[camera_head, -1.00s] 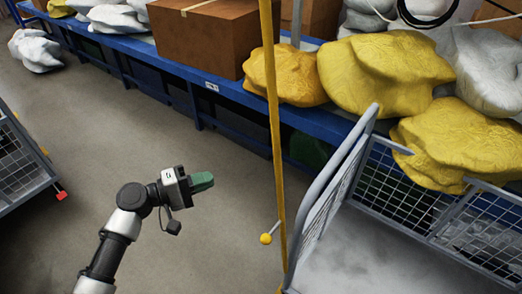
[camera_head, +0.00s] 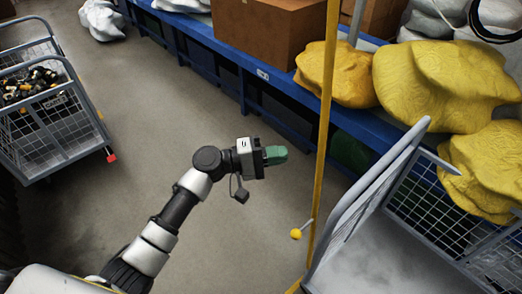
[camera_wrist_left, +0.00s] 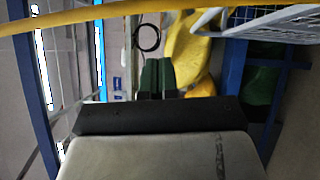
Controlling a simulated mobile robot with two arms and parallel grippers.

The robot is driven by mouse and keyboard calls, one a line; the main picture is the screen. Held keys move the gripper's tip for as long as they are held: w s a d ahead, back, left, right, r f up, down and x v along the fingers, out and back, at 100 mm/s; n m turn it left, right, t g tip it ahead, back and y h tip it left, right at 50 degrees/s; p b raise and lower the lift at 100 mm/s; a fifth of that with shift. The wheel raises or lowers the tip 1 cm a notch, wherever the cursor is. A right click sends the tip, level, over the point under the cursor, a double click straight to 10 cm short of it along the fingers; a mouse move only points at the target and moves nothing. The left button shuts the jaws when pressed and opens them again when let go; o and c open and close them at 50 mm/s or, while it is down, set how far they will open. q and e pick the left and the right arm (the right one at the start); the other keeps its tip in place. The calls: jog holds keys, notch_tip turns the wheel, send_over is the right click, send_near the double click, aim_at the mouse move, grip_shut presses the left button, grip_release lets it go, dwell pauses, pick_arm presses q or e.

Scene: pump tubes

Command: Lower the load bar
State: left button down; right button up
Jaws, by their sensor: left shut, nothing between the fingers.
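A tall yellow bar (camera_head: 326,110) stands nearly upright in the middle of the head view, beside the wire cage cart. A short lever with a yellow ball knob (camera_head: 296,234) sticks out near its lower part. The cameras do not show clearly which part is the load bar. My left gripper (camera_head: 278,155), with green fingers, is shut and empty. In the head view it appears left of the yellow bar and above the knob, with a gap to both. In the left wrist view the green fingers (camera_wrist_left: 157,76) are together, and a yellow bar (camera_wrist_left: 95,15) crosses the top. My right gripper is not in view.
The cage cart (camera_head: 358,205) stands at the right. A blue bench (camera_head: 230,45) behind carries a cardboard box (camera_head: 262,32) and yellow sacks (camera_head: 445,85). Another wire cart (camera_head: 60,130) stands at the left. The floor between is clear.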

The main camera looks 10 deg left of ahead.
pick_arm(q)
jog(key=d+p, duration=0.3)
jog(key=d, duration=0.3)
jog(key=shift+s+r, duration=0.3)
jog(key=shift+s, duration=0.05)
jog(key=shift+d, duration=0.15)
